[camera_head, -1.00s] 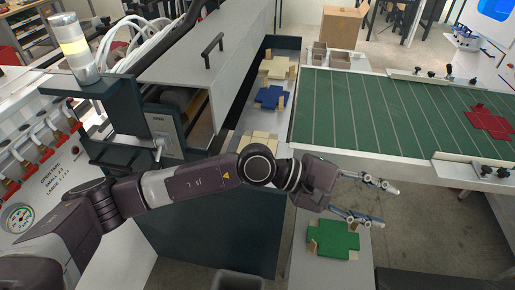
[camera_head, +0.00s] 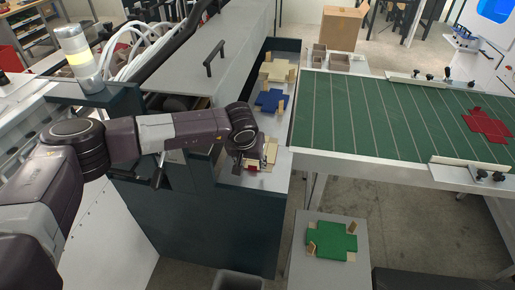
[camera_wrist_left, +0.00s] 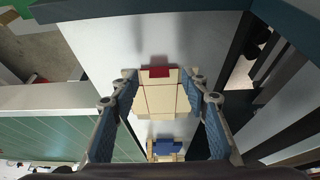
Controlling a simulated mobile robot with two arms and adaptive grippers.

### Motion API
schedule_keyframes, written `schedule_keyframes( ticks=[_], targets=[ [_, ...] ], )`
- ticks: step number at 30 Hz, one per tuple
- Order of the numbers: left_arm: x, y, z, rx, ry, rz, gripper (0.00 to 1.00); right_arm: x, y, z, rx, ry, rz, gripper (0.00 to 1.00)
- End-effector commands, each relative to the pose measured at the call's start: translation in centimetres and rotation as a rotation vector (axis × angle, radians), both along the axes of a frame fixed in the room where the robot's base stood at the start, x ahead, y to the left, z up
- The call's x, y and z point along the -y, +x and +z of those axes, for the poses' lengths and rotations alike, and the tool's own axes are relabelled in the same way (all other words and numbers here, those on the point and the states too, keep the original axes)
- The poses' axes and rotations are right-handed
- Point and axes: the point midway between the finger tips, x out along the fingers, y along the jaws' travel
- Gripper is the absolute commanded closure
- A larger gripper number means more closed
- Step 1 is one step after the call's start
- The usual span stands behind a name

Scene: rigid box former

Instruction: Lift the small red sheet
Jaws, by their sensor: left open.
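A small red piece (camera_wrist_left: 155,71) shows at the edge of pale beige panels (camera_wrist_left: 157,98) in the left wrist view. In the head view a red patch (camera_head: 252,168) shows by my left gripper (camera_head: 256,157), partly hidden by it. A larger red cross-shaped sheet (camera_head: 488,124) lies on the green table at the right. My left gripper points down over the near end of the grey shelf. In the left wrist view its two fingers (camera_wrist_left: 160,83) are apart, with the beige panels between them; I cannot tell whether they touch. My right gripper is not in view.
A blue sheet (camera_head: 270,100) and a cream sheet (camera_head: 279,71) lie farther along the shelf. A green cross-shaped sheet (camera_head: 331,240) lies on a low grey stand. The green table (camera_head: 345,115) stands right of the shelf; a grey machine housing (camera_head: 190,60) stands left.

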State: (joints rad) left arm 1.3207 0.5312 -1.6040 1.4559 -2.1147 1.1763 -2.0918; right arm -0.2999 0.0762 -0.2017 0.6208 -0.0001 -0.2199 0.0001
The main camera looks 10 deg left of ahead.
Motion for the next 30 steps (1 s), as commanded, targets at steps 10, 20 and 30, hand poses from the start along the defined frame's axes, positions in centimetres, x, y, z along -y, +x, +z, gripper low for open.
schedule_keyframes(
  ticks=[10, 20, 30],
  targets=[
    [0.1, 1.0, -2.3, 0.001, -0.002, -0.001, 0.58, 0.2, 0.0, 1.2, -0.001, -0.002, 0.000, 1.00],
    [0.0, 1.0, -2.3, 0.000, -0.002, -0.001, 0.79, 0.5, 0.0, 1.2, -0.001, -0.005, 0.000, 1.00],
    [0.0, 1.0, -2.3, 0.001, -0.002, 0.000, 0.90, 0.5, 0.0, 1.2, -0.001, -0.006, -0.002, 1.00]
  ],
)
